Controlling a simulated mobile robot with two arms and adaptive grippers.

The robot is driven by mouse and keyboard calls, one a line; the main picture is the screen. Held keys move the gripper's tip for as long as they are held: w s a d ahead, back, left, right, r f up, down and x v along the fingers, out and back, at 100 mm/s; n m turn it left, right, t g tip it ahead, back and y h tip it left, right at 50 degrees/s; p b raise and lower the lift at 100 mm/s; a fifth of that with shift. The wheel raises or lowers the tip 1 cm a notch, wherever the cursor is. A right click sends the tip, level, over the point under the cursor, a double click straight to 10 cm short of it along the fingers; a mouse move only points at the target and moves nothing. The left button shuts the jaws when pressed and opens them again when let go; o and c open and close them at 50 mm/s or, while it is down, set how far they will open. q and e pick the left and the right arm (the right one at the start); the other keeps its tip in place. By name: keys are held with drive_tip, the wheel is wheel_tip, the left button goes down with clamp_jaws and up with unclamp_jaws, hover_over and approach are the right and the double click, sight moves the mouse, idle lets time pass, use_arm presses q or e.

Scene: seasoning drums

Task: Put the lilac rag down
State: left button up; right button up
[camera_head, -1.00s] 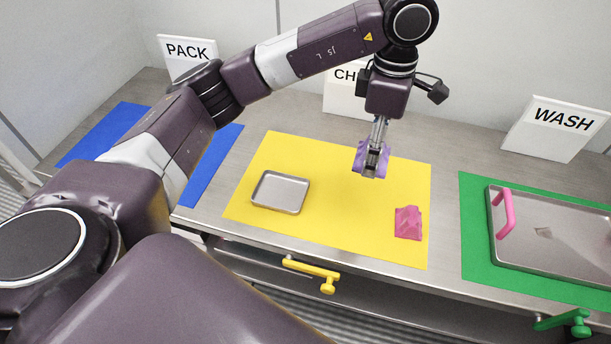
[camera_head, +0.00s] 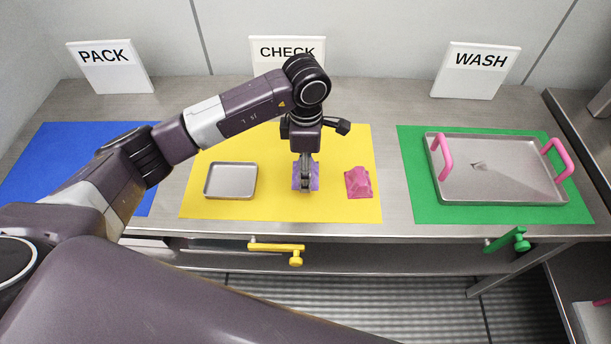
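The lilac rag (camera_head: 315,178) is at the middle of the yellow mat (camera_head: 350,208), between the small metal tray and the pink rag. My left gripper (camera_head: 306,186) points down over it, and its fingers look closed on the cloth. The rag shows on both sides of the fingers. It is at or just above the mat; I cannot tell if it touches. My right gripper is not in view.
A small empty metal tray (camera_head: 230,181) lies left of the rag, and a pink rag (camera_head: 358,183) lies close on its right. A large tray (camera_head: 497,190) with pink handles (camera_head: 443,157) sits on the green mat (camera_head: 423,208). The blue mat (camera_head: 62,150) at left looks bare.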

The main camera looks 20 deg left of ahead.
use_arm(q)
wheel_tip(320, 180, down, 4)
drive_tip(key=shift+f+p, duration=0.1)
drive_tip(key=shift+p, duration=0.25)
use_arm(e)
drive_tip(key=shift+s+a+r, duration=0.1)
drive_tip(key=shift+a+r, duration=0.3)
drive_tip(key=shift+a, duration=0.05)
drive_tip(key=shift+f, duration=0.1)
use_arm(q)
drive_tip(key=shift+f, duration=0.2)
drive_tip(key=o, duration=1.1)
drive_tip(key=shift+r, duration=0.1)
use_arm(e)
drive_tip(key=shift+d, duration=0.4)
use_arm(q)
drive_tip(key=shift+r, duration=0.1)
